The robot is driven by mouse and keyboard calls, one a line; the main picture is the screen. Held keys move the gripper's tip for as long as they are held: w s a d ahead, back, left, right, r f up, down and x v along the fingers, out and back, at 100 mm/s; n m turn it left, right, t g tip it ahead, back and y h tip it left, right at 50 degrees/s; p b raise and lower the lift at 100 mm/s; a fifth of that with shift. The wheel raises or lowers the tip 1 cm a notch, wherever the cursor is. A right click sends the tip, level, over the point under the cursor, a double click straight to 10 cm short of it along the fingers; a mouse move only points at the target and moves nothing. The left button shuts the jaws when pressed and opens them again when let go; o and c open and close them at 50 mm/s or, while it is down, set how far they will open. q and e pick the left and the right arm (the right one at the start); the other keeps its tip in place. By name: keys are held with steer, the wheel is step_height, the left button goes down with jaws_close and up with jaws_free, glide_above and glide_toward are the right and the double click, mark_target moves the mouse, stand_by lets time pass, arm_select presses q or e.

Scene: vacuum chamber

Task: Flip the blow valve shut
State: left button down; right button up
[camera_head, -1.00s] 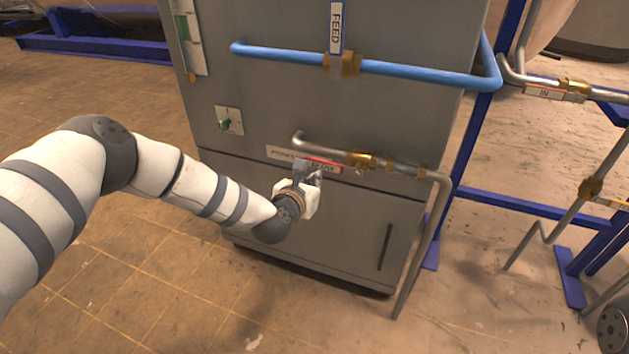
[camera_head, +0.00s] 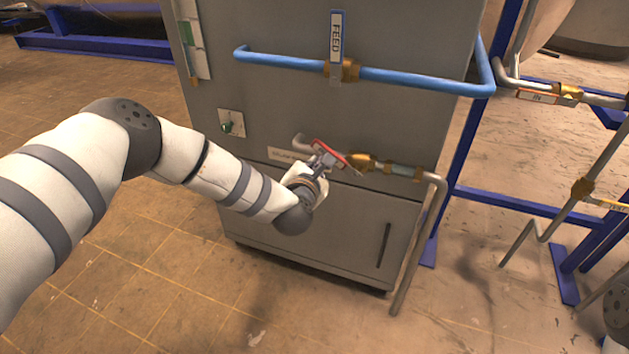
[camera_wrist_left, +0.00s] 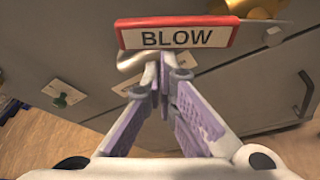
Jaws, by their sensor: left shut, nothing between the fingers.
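The blow valve's brass body (camera_head: 360,162) sits on the grey pipe along the cabinet front. Its red-edged handle (camera_head: 328,152) slants, with its free left end raised above the pipe line. In the left wrist view the handle's BLOW label (camera_wrist_left: 178,36) is just beyond the fingertips. My left gripper (camera_head: 322,165) is at the handle's underside, near its free end. In the left wrist view its fingers (camera_wrist_left: 163,66) meet at the tips, shut and empty. The fingertips look close against the handle's lower edge; exact contact is hard to tell. My right gripper is out of view.
A blue pipe with the FEED valve handle (camera_head: 336,38) runs above, on the grey cabinet (camera_head: 270,110). A green knob (camera_head: 228,126) is at the left. The grey pipe (camera_head: 415,250) bends down to the floor at the right. Blue frames and further valves stand farther right.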

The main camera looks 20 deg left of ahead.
mark_target(325, 146)
arm_select(q)
steer(key=r+m, duration=0.1)
steer(key=d+r+m+y, duration=0.1)
steer(key=shift+r+t+p, duration=0.3)
steer(key=shift+d+r+m+y, duration=0.4)
steer(key=shift+d+r+m, duration=0.4)
steer(key=shift+m, duration=0.4)
steer(key=shift+s+d+r+m+t+y, duration=0.15)
steer(key=shift+d+r+m+t, duration=0.2)
steer(key=shift+d+m, duration=0.3)
steer(key=shift+w+d+r+m+t+y, duration=0.1)
steer(key=shift+d+r+m+t+y, duration=0.1)
steer(key=shift+d+r+m, duration=0.4)
steer(key=shift+s+d+r+m+t+y, duration=0.15)
steer(key=shift+d+r+m+t, duration=0.15)
steer(key=shift+d+m, duration=0.45)
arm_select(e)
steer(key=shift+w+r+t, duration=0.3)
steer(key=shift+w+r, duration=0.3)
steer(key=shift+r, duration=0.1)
arm_select(q)
steer(key=shift+w, duration=0.1)
